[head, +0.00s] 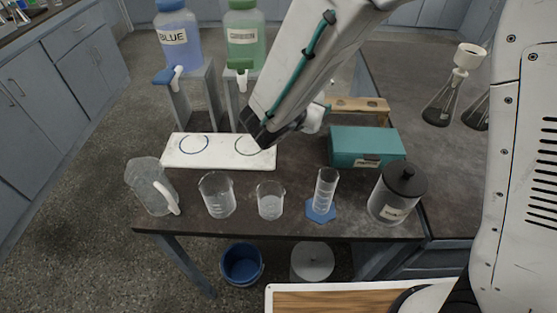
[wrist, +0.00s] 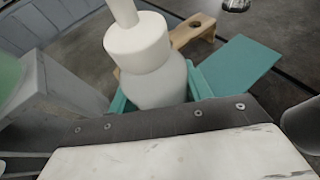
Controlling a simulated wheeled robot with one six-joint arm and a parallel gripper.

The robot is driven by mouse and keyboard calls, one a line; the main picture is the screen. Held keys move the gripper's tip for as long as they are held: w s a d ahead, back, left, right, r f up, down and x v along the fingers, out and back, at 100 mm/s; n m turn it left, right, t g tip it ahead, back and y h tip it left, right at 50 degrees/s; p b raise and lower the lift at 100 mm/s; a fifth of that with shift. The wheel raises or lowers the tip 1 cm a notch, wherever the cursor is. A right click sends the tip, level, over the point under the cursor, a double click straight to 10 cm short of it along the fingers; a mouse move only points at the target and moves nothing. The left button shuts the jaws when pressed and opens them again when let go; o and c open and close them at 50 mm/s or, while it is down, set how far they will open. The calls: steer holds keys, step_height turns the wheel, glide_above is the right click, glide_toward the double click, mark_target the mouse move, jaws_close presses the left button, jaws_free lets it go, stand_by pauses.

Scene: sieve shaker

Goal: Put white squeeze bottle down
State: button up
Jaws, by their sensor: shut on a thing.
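The white squeeze bottle (wrist: 150,75) fills the upper middle of the wrist view, its cap and nozzle pointing to the top of the picture. My gripper (head: 300,123) is shut on it; in the head view the bottle (head: 314,118) shows only in part, to the right of my wrist. My arm hides much of the bottle and gripper there, and I cannot tell how high the bottle's base is above the table. A white board (head: 217,160) with two ring outlines lies left of my gripper; my wrist partly covers the right ring.
A teal box (head: 365,147) and a wooden rack (head: 360,105) stand right of my gripper. A pitcher (head: 152,187), two beakers (head: 217,195) (head: 270,201), a cylinder (head: 325,191) and a lidded jar (head: 397,193) line the front edge. Blue (head: 178,40) and green (head: 244,40) dispensers stand behind.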

mark_target(304, 130)
steer(key=shift+s+a+f+h, duration=0.15)
steer(key=shift+s+a, duration=0.25)
steer(key=shift+s, duration=0.2)
steer(key=shift+s+a+f+h, duration=0.15)
steer(key=shift+s+a, duration=0.2)
steer(key=shift+s, duration=0.2)
step_height(304, 130, down, 5)
steer(key=shift+s+a+f, duration=0.1)
steer(key=shift+s, duration=0.05)
steer(key=shift+f, duration=2.25)
steer(key=shift+f, duration=0.15)
steer(key=o, duration=0.6)
